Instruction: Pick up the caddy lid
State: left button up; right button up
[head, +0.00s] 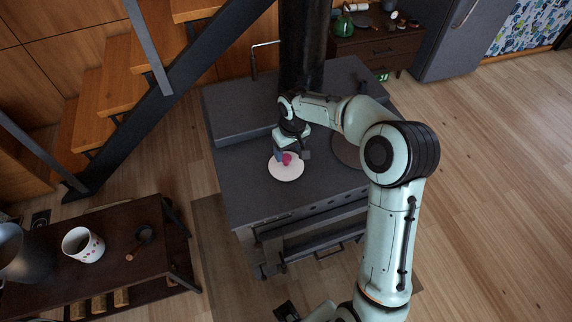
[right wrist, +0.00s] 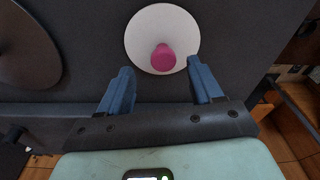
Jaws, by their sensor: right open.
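The caddy lid (head: 286,172) is a round white disc with a pink knob, lying on the dark stove top. It also shows in the right wrist view (right wrist: 146,30), where its knob points toward the camera. My right gripper (head: 282,157) is open just over the lid. In the right wrist view, its blue fingers (right wrist: 158,82) are apart, near the lid's lower edge, with the knob ahead of the gap between them. Nothing is held. I cannot make out my left gripper.
The black stove (head: 247,177) has a stovepipe (head: 303,50) behind the arm and a rail along its front. A low dark table (head: 135,272) at left holds a white spotted pot (head: 83,245). Stairs rise at back left. Wooden floor (head: 490,190) is clear at right.

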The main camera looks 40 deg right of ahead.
aim_at(286, 157)
jog(key=f, duration=0.2)
jog(key=w+f, duration=0.1)
jog(key=f, duration=0.2)
jog(key=shift+a, duration=0.15)
jog(key=shift+r, duration=0.1)
jog(key=c, duration=1.1)
jog(key=shift+c, duration=0.2)
